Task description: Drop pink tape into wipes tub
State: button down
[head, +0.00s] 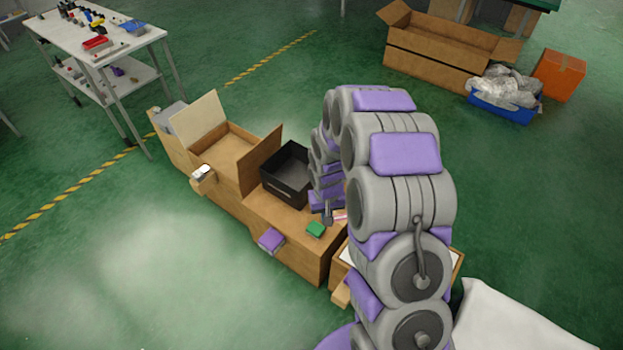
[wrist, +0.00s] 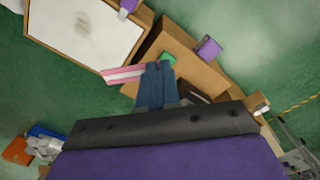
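A pink and white striped item (wrist: 123,74), which may be the pink tape, lies at the edge of the brown box top in the wrist view. A small part of it shows in the head view (head: 340,216), beside my arm. My gripper (wrist: 159,66) points down over the box top, its two blue-grey fingers close together with no clear gap. The striped item's right end meets the fingers in the picture; I cannot tell if they touch. No tub is clearly recognisable as the wipes tub. An open black bin (head: 283,188) stands left of my gripper in the head view.
A green block (head: 316,229) sits on the box top, and a purple block (head: 271,240) is on its front side. An open brown compartment with raised flaps (head: 199,120) is farther left. A white-topped box (wrist: 70,40) adjoins. Green floor is free in front.

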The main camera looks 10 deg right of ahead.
aim_at(301, 177)
jog(key=i+j+z, duration=0.25)
jog(key=z, duration=0.2)
jog(key=i+j+z, duration=0.15)
jog(key=j+z, duration=0.35)
jog(key=i+j, duration=0.15)
jog(key=j, duration=0.35)
jog(key=i+j+z, duration=0.1)
jog(key=j, duration=0.35)
jog(key=i+j, duration=0.15)
jog(key=j, duration=0.35)
jog(key=i+j+z, duration=0.1)
jog(key=j, duration=0.4)
jog(key=i+j, duration=0.1)
jog(key=j, duration=0.4)
